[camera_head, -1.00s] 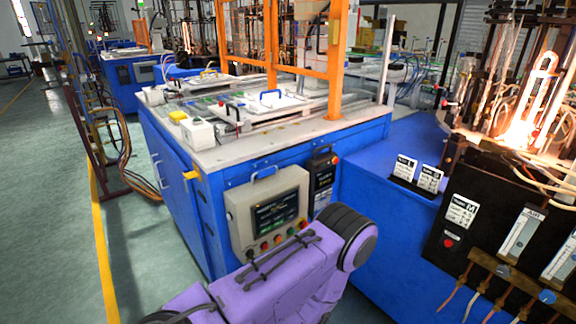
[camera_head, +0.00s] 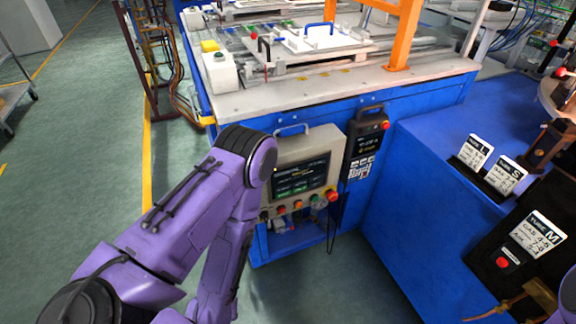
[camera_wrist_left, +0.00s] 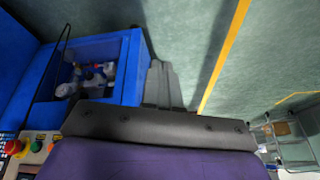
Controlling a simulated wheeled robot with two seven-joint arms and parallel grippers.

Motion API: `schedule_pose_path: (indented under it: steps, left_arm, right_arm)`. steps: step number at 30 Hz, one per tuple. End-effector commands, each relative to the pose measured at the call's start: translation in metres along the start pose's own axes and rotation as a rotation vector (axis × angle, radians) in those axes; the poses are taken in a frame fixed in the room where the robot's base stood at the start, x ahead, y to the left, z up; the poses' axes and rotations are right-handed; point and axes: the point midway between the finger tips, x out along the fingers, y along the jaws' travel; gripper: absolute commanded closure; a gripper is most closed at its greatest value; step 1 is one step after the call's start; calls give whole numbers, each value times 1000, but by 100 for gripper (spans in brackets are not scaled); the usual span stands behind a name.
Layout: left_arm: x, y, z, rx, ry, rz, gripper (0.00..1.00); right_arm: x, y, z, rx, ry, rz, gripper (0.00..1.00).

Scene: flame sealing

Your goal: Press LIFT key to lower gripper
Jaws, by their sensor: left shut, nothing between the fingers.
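A beige control panel (camera_head: 310,148) with a lit screen (camera_head: 300,178) and a row of coloured buttons (camera_head: 298,205) is on the front of the blue cabinet. A dark handheld box (camera_head: 367,140) with a small screen and red button hangs right of it. I cannot read which key is LIFT. My left arm crosses in front of the panel's left edge; its gripper is out of the head view. In the left wrist view the left gripper (camera_wrist_left: 158,68) is shut and empty, with the panel's red button (camera_wrist_left: 16,147) and green button (camera_wrist_left: 36,147) at lower left.
The blue cabinet (camera_head: 235,125) carries a machine bench with an orange frame (camera_head: 405,40). An open blue compartment (camera_wrist_left: 125,65) with loose items lies beside the gripper in the wrist view. A blue bench (camera_head: 430,150) with tube cards is at right. Green floor (camera_head: 75,150) is clear at left.

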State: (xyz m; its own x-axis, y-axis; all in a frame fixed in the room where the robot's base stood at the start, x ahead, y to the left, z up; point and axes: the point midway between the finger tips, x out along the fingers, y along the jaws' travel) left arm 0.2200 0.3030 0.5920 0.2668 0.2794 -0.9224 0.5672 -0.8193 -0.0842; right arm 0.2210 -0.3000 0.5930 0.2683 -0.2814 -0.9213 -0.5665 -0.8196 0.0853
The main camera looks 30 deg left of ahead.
Motion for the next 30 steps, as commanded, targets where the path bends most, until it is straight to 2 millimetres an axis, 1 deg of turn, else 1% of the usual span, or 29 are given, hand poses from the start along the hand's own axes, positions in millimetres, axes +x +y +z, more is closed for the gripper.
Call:
schedule_pose_path:
  steps: [11, 14, 17, 18, 20, 21, 22, 23, 24, 25, 27, 30]
  left_arm:
    - [0, 2, -1, 6, 4, 3, 100]
    - [6, 17, -15, 64, 50, 33, 100]
    - [13, 56, -47, 212, 164, 90, 100]
    - [14, 77, -63, 292, 227, 113, 100]
    - [11, 111, -90, 420, 336, 140, 100]
    - [7, 133, -107, 503, 412, 148, 100]
    - [2, 150, -120, 565, 469, 151, 100]
    - [-3, 167, -132, 625, 528, 150, 100]
    - [-12, 188, -148, 705, 607, 142, 100]
    - [-20, 204, -159, 761, 665, 131, 100]
    - [-40, 238, -182, 884, 795, 95, 100]
    - [-70, 276, -206, 1018, 948, 25, 100]
  right_arm:
    - [0, 1, 1, 0, -2, 2, 100]
    - [3, 0, 2, 0, -1, 2, 100]
    - [9, 0, 4, 0, -1, 2, 100]
    - [12, 0, 5, 0, -1, 2, 100]
    - [16, -1, 7, 0, -1, 1, 100]
    - [19, -1, 8, 0, -1, 1, 100]
    - [21, -1, 9, 0, -1, 1, 100]
    - [23, -2, 10, 0, -1, 1, 100]
    - [26, -2, 11, 0, -1, 1, 100]
    - [28, -2, 12, 0, -1, 1, 100]
    - [32, -2, 13, 0, -1, 1, 100]
    - [36, -3, 15, 0, -1, 1, 100]
